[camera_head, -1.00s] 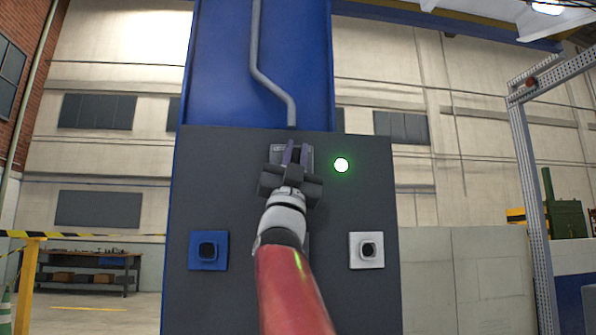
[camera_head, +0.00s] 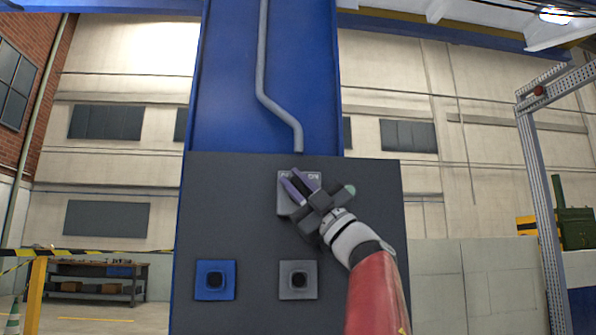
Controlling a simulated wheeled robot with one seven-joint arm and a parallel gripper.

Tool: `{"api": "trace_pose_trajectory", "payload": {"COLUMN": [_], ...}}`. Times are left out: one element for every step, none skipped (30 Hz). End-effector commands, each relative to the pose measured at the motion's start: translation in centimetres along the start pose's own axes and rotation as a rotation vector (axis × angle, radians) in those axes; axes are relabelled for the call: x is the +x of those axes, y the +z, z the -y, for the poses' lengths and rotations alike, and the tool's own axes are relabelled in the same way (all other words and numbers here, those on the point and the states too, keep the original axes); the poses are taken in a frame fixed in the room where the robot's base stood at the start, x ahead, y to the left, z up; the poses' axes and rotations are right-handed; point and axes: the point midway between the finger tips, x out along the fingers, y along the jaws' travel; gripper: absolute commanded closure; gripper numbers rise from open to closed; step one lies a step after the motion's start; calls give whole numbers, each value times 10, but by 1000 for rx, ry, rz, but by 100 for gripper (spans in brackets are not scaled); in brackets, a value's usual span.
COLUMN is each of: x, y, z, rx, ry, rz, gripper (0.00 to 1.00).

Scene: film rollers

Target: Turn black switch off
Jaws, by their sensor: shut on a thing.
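The black switch sits on a grey plate (camera_head: 286,207) high on the dark panel, with small lettering along its top edge. My gripper (camera_head: 298,186) is over this plate, tilted up and to the left, with its purple fingers shut on the black switch. The fingers hide most of the switch, so its exact angle is hard to see. A round lamp (camera_head: 350,190) right of the plate is dull green and unlit.
A blue square switch (camera_head: 215,280) and a grey square switch (camera_head: 298,280) sit lower on the panel (camera_head: 235,225). A grey pipe (camera_head: 262,60) runs down the blue column above. My arm covers the panel's lower right.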

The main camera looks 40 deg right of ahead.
Motion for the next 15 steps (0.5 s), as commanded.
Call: {"api": "trace_pose_trajectory", "payload": {"x": [3,3,3,2,2,2,2,2,2,2,2,1,1,1,1], "y": [-1,-2,-2,-2,-2,-2,-2,-2,-2,-2,-2,-2,-2,-2,-2], "z": [-3,-2,-2,-2,-1,-1,0,0,1,1,1,1,2,2,2], "rx": [-9,-15,-21,-26,-30,-34,-37,-40,-44,-46,-47,-49,-50,-51,-51], "ry": [-22,-35,-50,-61,-72,-82,-89,-97,-105,-109,-113,-117,-119,-120,-122], "rz": [0,-1,-1,-1,-2,-2,-2,-3,-3,-3,-3,-3,-4,-4,-4], "gripper": [100,100,100,100,100,100,100,100,100,100,100,100,100,100,100]}}
